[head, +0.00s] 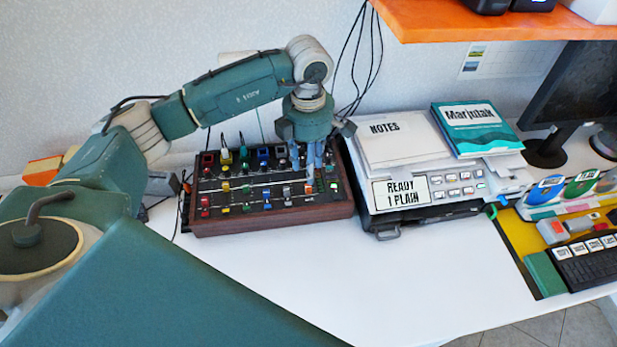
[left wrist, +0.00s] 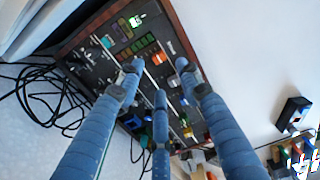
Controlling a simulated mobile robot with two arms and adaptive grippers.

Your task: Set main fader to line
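The mixer (head: 270,221) is a dark panel in a brown wooden case on the white desk. It carries rows of coloured knobs and fader caps. My left gripper (head: 312,172) points down over its right part, blue fingers close above the panel. In the left wrist view the gripper (left wrist: 158,72) has its three fingers spread, with nothing visible held between them. An orange cap (left wrist: 160,58) shows on the panel (left wrist: 105,42) beyond the fingertips, near a long pale slot. I cannot tell which cap is the main fader or where its line is. My right gripper is out of view.
A grey machine with a notes binder (head: 397,142) and a teal book (head: 476,129) stands right of the mixer. Cables (head: 362,60) hang behind. An orange shelf (head: 480,27) overhangs at upper right. The desk front (head: 420,275) is clear.

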